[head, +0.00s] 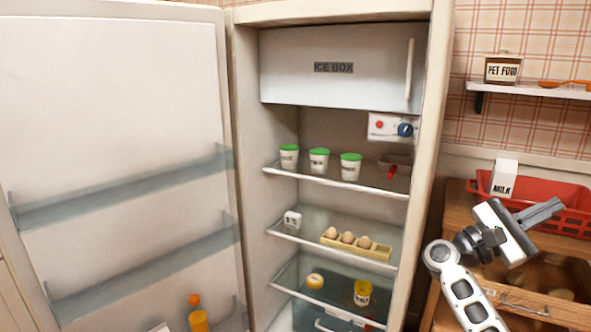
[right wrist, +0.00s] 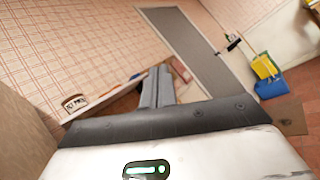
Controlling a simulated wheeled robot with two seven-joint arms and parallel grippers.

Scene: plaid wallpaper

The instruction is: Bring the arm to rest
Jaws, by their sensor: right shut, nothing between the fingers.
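My right gripper (head: 541,212) is at the right of the head view, in front of the red basket and the wooden cabinet. Its fingers are together with nothing between them, and they point to the right. In the right wrist view the shut fingers (right wrist: 157,88) show at the middle, aimed toward the wall and floor beyond. My right arm (head: 463,290) rises from the bottom edge, clear of the fridge opening. My left gripper is in neither view.
The fridge (head: 440,100) stands open, its door (head: 110,90) swung left, with tubs and eggs (head: 347,238) on its shelves. A drawer (head: 520,305) is open below. A wall shelf (head: 530,91) holds a pet food jar (head: 503,69).

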